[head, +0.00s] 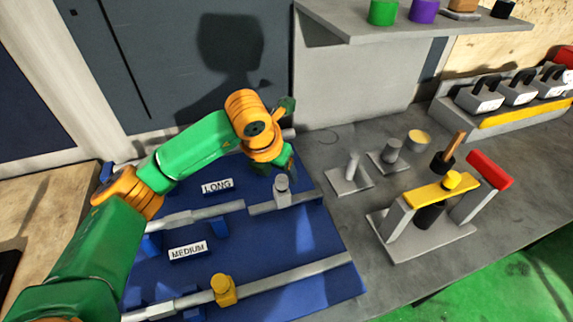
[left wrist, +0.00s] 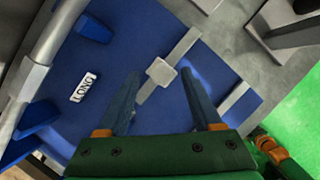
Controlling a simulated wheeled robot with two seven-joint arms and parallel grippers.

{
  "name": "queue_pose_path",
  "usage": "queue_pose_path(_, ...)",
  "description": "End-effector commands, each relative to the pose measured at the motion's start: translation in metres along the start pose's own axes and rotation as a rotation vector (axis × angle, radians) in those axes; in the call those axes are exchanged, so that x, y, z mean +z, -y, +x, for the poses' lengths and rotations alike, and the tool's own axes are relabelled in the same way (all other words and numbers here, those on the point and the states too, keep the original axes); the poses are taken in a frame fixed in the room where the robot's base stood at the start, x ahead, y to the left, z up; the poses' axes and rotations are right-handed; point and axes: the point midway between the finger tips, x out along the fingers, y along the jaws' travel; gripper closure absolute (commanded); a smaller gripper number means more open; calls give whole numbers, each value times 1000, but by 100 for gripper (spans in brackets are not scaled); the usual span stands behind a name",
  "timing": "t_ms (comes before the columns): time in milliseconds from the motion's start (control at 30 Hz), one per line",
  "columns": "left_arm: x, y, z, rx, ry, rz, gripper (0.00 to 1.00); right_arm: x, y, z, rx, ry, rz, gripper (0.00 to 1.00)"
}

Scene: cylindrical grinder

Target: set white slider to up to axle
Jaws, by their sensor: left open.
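The white slider (head: 281,188) is a pale block with a short upright knob on a flat grey rail (head: 305,197) on the blue board. A grey axle (head: 205,215) lies in line with this rail to its left, and the slider stands apart from its end. In the left wrist view the slider (left wrist: 161,71) shows as a pale square on its rail, between the fingertips. My left gripper (head: 287,166) is open and empty, over the board near the slider; its fingers (left wrist: 159,78) show clear of it. My right gripper is not in view.
A yellow slider (head: 222,290) sits on the lower rail, below the MEDIUM label (head: 188,250). The LONG label (head: 217,186) stands above the axle. To the right are a yellow-topped fixture (head: 440,192) and small grey stands (head: 349,178). A shelf (head: 400,28) overhangs the back.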

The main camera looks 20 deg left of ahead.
Motion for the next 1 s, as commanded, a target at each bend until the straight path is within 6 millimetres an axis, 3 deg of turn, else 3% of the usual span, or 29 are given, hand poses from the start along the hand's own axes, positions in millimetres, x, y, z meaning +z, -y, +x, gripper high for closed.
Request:
queue_pose_path(200,0,0,34,-1,-2,-1,34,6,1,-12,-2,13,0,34)
queue_pose_path(467,0,0,42,0,2,0,34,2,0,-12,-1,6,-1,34)
queue_pose_path(500,0,0,42,0,1,0,36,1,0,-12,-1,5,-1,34)
queue_pose_path(567,0,0,42,0,1,0,53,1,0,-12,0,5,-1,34)
queue_pose_path(733,0,0,41,0,1,0,99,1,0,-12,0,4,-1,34)
queue_pose_path(1000,0,0,41,0,1,-1,100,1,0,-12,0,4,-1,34)
